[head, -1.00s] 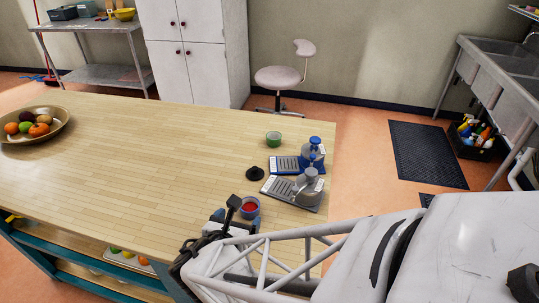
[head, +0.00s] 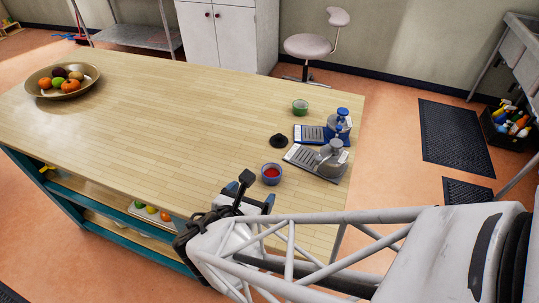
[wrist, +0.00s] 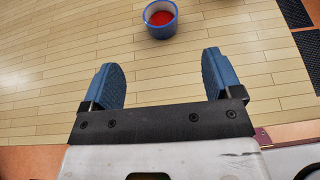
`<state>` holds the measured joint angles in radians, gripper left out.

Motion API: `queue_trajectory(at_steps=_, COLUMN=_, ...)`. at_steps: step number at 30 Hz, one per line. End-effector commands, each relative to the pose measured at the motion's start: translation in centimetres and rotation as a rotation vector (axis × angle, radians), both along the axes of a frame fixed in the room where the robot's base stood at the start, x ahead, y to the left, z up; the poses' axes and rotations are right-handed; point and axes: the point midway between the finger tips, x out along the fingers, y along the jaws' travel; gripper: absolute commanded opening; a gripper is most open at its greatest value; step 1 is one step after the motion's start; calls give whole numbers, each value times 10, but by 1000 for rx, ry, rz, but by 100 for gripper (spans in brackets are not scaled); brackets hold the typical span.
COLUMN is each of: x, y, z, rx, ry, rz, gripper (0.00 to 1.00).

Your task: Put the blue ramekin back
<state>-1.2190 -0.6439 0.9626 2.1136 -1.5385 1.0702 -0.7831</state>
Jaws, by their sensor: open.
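The blue ramekin (head: 271,179) stands upright on the wooden table near its front right part, with something red inside. It also shows in the wrist view (wrist: 161,31) at the top centre, ahead of the fingers. My gripper (head: 257,203) is at the table's front edge, just short of the ramekin and apart from it. In the wrist view its two blue fingers (wrist: 160,80) are wide apart with only bare tabletop between them.
Two devices, one blue (head: 338,125) and one grey (head: 331,157), stand right of the ramekin on flat bases. A black round item (head: 278,141) and a green bowl (head: 300,106) stand behind. A fruit bowl (head: 37,92) is at far left. The table's middle is clear.

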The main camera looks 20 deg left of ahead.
Motion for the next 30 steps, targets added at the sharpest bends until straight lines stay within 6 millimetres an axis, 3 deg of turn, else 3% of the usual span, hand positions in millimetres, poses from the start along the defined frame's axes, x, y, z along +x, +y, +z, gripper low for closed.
queue_trajectory(at_steps=22, x=2, y=-2, z=1, rx=7, ry=4, rz=-12, gripper=85)
queue_trajectory(at_steps=30, x=19, y=-30, z=11, rx=85, ry=41, rz=-141, gripper=85)
